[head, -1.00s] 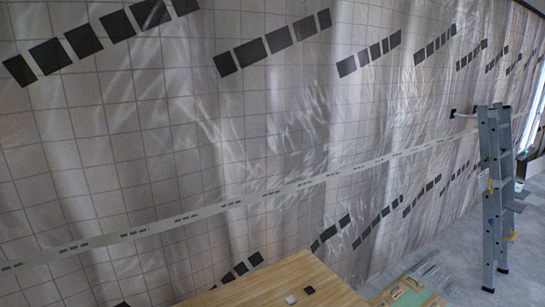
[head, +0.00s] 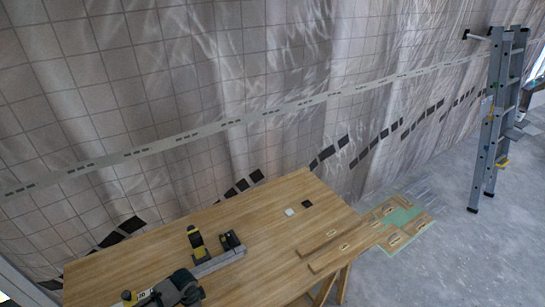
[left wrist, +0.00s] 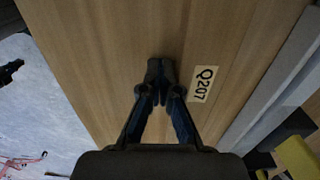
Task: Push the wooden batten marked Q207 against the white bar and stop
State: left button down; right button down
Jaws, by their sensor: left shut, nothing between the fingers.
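My left gripper (left wrist: 162,80) is shut and empty in the left wrist view, pointing at a brown wood surface. A pale label reading Q207 (left wrist: 204,84) lies just right of its fingertips, on the wooden batten; the batten's edges are hard to tell from the wood around it. A pale grey-white bar (left wrist: 272,88) runs diagonally further right, with bare wood between it and the label. In the head view a pale bar (head: 217,263) lies on the wooden table (head: 150,255). I cannot make out the Q207 label in the head view. My right gripper is not in view.
Yellow-and-black (head: 196,242) and black (head: 231,241) items stand beside the bar. A dark green and black object (head: 180,289) is at the bottom edge. Labelled wood strips (head: 340,247) lie at the table's right. A ladder (head: 492,120) stands on open floor at right.

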pick_arm(q)
jog(key=shift+w+a+b, duration=0.35)
jog(key=shift+w+a, duration=0.2)
jog(key=shift+w, duration=0.4)
jog(key=shift+w+a+b, duration=0.35)
jog(key=shift+w+a, duration=0.2)
jog(key=shift+w, duration=0.35)
jog(key=shift+w+a+b, duration=0.35)
jog(key=shift+w+a, duration=0.2)
jog(key=shift+w, duration=0.4)
jog(key=shift+s+d+r+p, duration=0.15)
jog(key=shift+s+d+p, duration=0.3)
jog(key=shift+p, duration=0.5)
jog(key=shift+s+d+p, duration=0.2)
jog(key=shift+s+p, duration=0.3)
jog(key=shift+p, duration=0.05)
jog(key=shift+s+d+p, duration=0.2)
jog(key=shift+s+p, duration=0.3)
jog(key=shift+p, duration=0.05)
jog(key=shift+s+d+p, duration=0.2)
jog(key=shift+s+p, duration=0.1)
jog(key=shift+s, duration=0.05)
notch_tip(320, 180, up, 5)
jog(key=p, duration=0.5)
jog(key=shift+p, duration=0.35)
jog(key=shift+r+p, duration=0.55)
jog(key=shift+r, duration=0.35)
